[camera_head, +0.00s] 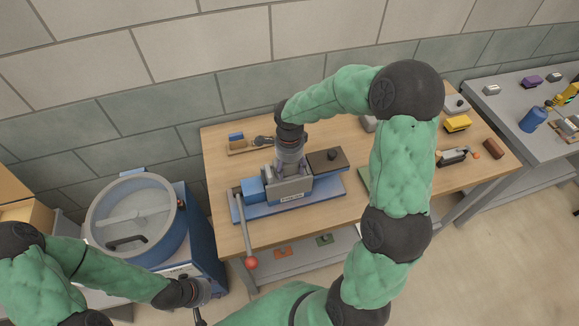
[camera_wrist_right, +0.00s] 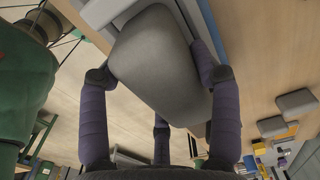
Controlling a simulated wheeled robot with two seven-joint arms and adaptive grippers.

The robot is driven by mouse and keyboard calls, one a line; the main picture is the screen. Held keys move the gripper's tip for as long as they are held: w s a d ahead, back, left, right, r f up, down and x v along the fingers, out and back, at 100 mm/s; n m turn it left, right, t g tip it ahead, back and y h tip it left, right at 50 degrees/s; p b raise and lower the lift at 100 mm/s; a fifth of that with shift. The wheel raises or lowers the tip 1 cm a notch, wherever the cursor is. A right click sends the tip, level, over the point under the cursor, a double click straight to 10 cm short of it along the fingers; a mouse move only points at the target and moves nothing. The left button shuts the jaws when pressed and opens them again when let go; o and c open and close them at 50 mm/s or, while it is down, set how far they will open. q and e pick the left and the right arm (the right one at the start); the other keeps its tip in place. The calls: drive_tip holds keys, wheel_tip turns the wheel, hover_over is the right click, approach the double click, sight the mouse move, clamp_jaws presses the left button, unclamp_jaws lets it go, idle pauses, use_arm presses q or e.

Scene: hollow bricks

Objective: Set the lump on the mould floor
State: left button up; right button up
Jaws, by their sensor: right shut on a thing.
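The lump (camera_wrist_right: 165,60) is a grey, smooth-sided block that fills the middle of the right wrist view. My right gripper (camera_wrist_right: 160,78) is shut on it, with purple-sleeved fingers on both sides. In the head view the right gripper (camera_head: 284,172) points down over the mould (camera_head: 290,191), a grey labelled box on a blue-based lever press. The lump and the mould floor are hidden there by the gripper and the mould's front wall, so I cannot tell whether the lump touches the floor. My left gripper (camera_head: 203,297) is low at the left, away from the table; its fingers are unclear.
The press lever (camera_head: 243,228) slants down past the table's front edge to a red knob (camera_head: 251,263). A dark plate with a knob (camera_head: 328,160) lies right of the mould. A blue mixer drum (camera_head: 137,217) stands left of the wooden table (camera_head: 222,152). Several bricks lie on the right.

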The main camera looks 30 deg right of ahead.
drive_tip(key=shift+f, duration=0.1)
drive_tip(key=shift+f, duration=0.1)
drive_tip(key=o, duration=1.6)
drive_tip(key=shift+o, duration=0.2)
wheel_tip(320, 180, up, 12)
drive_tip(key=shift+r+p, duration=0.2)
drive_tip(key=shift+p, duration=0.25)
